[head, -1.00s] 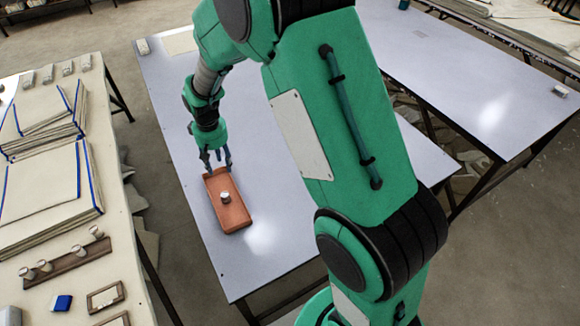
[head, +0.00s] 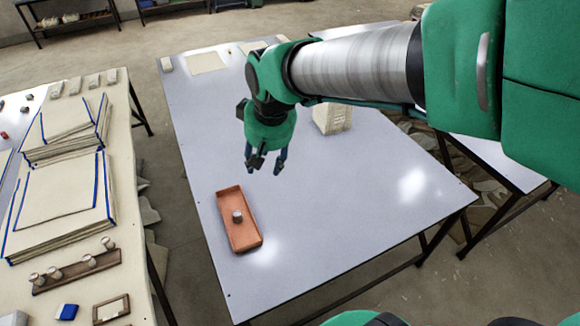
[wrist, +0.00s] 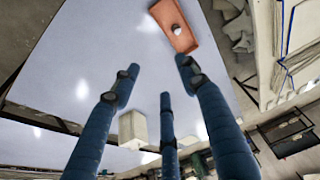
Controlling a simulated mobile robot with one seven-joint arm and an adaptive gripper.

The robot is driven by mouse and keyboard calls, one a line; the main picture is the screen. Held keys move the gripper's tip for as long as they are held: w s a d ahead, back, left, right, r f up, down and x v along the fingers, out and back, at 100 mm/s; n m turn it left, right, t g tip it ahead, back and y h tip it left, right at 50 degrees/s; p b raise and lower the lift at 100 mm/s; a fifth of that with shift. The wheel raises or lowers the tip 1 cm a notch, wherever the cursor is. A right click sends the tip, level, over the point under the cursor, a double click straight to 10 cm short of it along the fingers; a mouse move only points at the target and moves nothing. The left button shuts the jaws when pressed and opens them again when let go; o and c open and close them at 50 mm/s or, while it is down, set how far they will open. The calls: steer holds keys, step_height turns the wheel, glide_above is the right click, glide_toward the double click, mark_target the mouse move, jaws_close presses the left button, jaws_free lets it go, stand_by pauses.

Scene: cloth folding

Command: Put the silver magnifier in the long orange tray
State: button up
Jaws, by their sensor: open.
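The long orange tray (head: 228,206) lies on the pale table, near its left edge. A small silver cylinder-like piece, which I take to be the magnifier (head: 237,216), stands inside the tray around its middle. Both also show in the wrist view, the tray (wrist: 184,38) at the top and the silver piece (wrist: 176,29) in it. My gripper (head: 265,172) is open and empty, raised above the table, behind and to the right of the tray. Its blue fingers (wrist: 158,90) are spread in the wrist view, touching nothing.
A cream block-like stack (head: 333,118) stands on the table behind my arm. A flat cream sheet (head: 206,62) lies at the far end. A side table at left holds folded cloths (head: 62,190) and a rack of spools (head: 75,270). The table's front right is clear.

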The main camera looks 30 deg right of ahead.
steer(key=s+d+r+t, duration=0.1)
steer(key=s+r, duration=0.1)
steer(key=s, duration=0.6)
steer(key=s+d+r+m+t, duration=0.1)
steer(key=s+r, duration=0.1)
steer(key=s, duration=0.7)
steer(key=shift+d+r, duration=0.2)
steer(key=shift+r, duration=0.2)
steer(key=shift+w, duration=0.1)
